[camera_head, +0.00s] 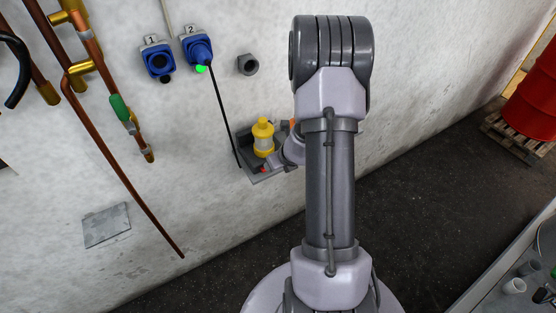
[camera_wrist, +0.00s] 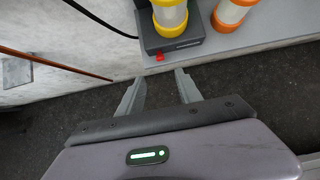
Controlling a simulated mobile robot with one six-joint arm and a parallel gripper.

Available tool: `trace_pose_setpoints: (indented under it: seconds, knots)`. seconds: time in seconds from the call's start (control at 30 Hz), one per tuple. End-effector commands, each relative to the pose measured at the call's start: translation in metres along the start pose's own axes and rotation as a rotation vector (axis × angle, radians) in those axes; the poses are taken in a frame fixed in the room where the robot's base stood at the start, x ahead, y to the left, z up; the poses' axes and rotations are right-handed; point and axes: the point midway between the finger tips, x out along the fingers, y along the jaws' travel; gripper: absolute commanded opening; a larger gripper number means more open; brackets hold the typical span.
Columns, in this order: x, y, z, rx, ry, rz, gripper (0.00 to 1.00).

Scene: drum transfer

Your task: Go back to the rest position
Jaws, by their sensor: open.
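My arm stands in the middle of the head view and hides part of the wall shelf (camera_head: 268,177) behind it. My gripper (camera_wrist: 157,78) shows in the wrist view with its two fingers spread apart and nothing between them. Its fingertips point toward the shelf edge, just short of a dark grey base unit (camera_wrist: 178,43) with a red button (camera_wrist: 159,57). In the head view the fingers are hidden or too small to make out.
A yellow-capped clear cylinder (camera_head: 263,138) stands on the base unit. An orange-capped cylinder (camera_wrist: 231,13) stands to its right. A black cable (camera_head: 222,110) hangs from blue socket 2 (camera_head: 197,47). Copper pipes (camera_head: 125,180) run down the wall at left. A red drum (camera_head: 533,95) stands on a pallet at right.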

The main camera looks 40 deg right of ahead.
Motion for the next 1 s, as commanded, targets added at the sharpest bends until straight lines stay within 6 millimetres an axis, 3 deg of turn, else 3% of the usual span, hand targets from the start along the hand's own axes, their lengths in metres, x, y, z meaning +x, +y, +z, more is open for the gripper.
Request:
trace_pose_setpoints:
  seconds: [0.1,0.2,0.63,0.73,0.77,0.83,0.87,0.9,0.97,1.0]
  knots:
    - [-0.022,0.0,0.001,0.0,-0.001,-0.001,0.42]
    - [-0.03,0.0,0.0,0.0,0.0,0.0,0.42]
    - [-0.031,0.0,0.0,-0.001,0.0,0.0,0.42]
    - [-0.031,0.014,0.011,-0.087,-0.031,0.022,0.42]
    - [-0.032,0.026,0.019,-0.158,-0.056,0.041,0.42]
    - [-0.042,0.074,0.043,-0.417,-0.144,0.105,0.42]
    - [-0.05,0.102,0.05,-0.562,-0.19,0.14,0.42]
    - [-0.063,0.143,0.053,-0.772,-0.251,0.188,0.42]
    - [-0.088,0.203,0.042,-1.102,-0.338,0.256,0.42]
    - [-0.105,0.238,0.023,-1.329,-0.388,0.295,0.42]
